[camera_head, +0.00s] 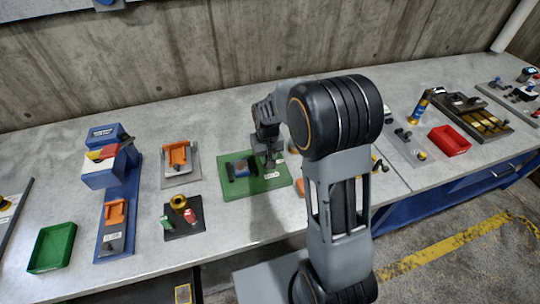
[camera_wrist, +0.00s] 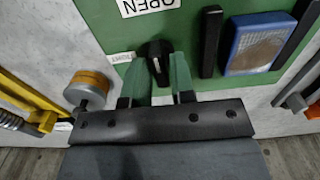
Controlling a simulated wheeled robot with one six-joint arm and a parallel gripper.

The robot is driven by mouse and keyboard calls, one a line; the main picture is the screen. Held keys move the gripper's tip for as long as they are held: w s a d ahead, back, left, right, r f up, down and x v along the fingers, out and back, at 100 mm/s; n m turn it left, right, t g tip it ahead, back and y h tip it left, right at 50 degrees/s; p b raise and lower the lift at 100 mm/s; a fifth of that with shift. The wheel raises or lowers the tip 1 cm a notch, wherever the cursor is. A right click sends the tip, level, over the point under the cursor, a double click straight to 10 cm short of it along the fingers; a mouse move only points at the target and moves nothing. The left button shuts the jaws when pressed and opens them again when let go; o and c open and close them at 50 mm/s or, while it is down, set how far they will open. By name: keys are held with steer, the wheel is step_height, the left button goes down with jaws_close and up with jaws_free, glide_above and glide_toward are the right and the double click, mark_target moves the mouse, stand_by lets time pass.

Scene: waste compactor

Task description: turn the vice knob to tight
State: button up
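The black vice knob (camera_wrist: 154,47) sits on the green board (camera_wrist: 100,12), its pointer end toward my gripper. An "OPEN" label (camera_wrist: 150,5) lies above it, and a small label (camera_wrist: 122,57) that seems to read "TIGHT" is on its left. My gripper (camera_wrist: 157,66) has green fingers set apart, one on each side of the knob's lower end. I cannot tell whether they touch it. Two black jaws (camera_wrist: 211,40) flank a blue block (camera_wrist: 258,43). In the head view the board (camera_head: 235,190) and block (camera_head: 240,167) show; my gripper (camera_head: 268,158) hides the knob.
An orange-and-grey cylinder (camera_wrist: 88,86) stands close left of my gripper in the wrist view. A yellow-framed fixture (camera_wrist: 28,103) is farther left. In the head view, an orange fixture (camera_head: 177,158) and a black plate (camera_head: 184,217) lie left of the board.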

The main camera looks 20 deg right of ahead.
jaws_close()
steer(key=shift+d, duration=0.1)
steer(key=shift+n, duration=0.4)
steer(key=n, duration=0.3)
steer(key=shift+b, duration=0.35)
steer(key=n, duration=0.4)
steer(key=shift+n, duration=0.3)
steer(key=n+b, duration=0.1)
steer(key=n, duration=0.3)
steer(key=shift+n, duration=0.3)
steer(key=n, duration=0.4)
steer(key=shift+n, duration=0.6)
steer(key=shift+o, duration=1.7)
jaws_free()
